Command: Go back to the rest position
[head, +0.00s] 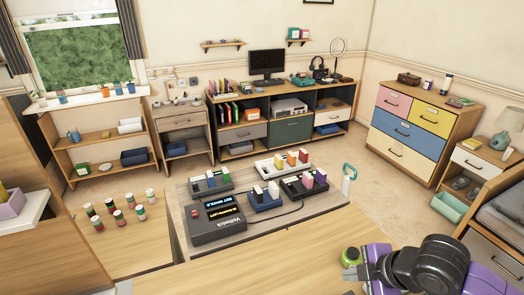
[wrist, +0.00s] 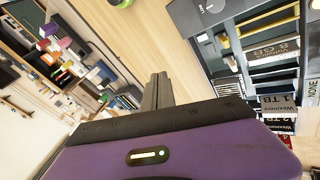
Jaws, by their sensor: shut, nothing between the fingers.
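My gripper (head: 350,273) shows at the lower right of the head view, at the end of my purple and black arm, over the near wooden table. Its grey fingers also show in the wrist view (wrist: 158,90), pressed together with nothing between them. In the wrist view the purple gripper body fills the bottom and hides what lies below it.
A green round object (head: 350,255) sits close beside my gripper. A black device (head: 215,222) with two lit displays and several card racks (head: 265,200) stand on the grey tabletop. The wrist view shows a labelled cartridge rack (wrist: 270,70). The near wooden tabletop (head: 290,262) is mostly clear.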

